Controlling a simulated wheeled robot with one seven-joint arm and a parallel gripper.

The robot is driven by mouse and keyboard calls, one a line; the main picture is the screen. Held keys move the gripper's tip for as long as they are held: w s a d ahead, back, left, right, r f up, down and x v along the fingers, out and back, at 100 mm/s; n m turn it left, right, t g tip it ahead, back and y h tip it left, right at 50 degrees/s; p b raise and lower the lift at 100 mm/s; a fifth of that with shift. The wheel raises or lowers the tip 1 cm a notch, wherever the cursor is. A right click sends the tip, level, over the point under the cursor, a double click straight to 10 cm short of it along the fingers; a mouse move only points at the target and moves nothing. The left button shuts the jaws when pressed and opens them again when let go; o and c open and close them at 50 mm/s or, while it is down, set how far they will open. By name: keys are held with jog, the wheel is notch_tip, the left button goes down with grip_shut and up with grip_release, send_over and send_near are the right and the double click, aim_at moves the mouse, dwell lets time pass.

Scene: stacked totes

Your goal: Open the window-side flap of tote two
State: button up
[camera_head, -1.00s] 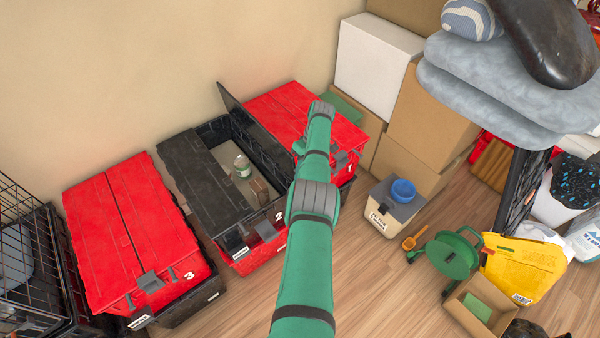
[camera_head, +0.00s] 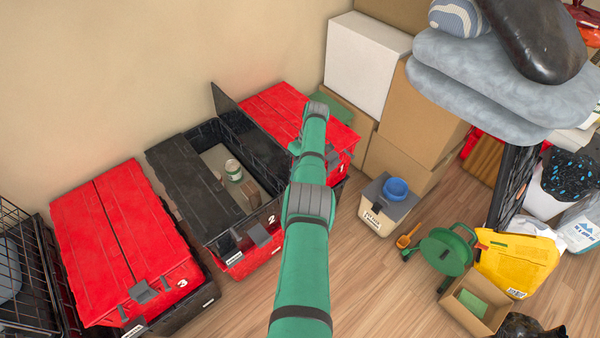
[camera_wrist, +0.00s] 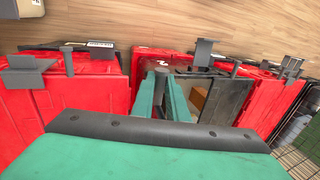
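No window shows, so I cannot tell which flap is window-side. In the wrist view my gripper (camera_wrist: 160,75) points down between a red lid and the tote's opening, its green fingers apart. A grey piece shows between them; I cannot tell whether they touch it.
Tote three (camera_head: 115,240) is closed on the left; another red-lidded tote (camera_head: 285,108) is closed behind my arm. A wire crate (camera_head: 25,270) stands far left. Front floor is partly clear.

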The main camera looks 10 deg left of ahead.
jog(key=shift+o, duration=1.4)
jog(key=shift+s+a+f, duration=0.1)
jog(key=shift+s+f, duration=0.05)
jog(key=shift+f, duration=0.05)
jog(key=shift+a+r, duration=0.15)
jog(key=shift+a, duration=0.1)
jog(key=shift+d, duration=0.1)
jog(key=shift+d+r, duration=0.1)
jog(key=shift+r, duration=0.15)
jog(key=v, duration=1)
jog(key=shift+a, duration=0.25)
jog(key=shift+r, duration=0.1)
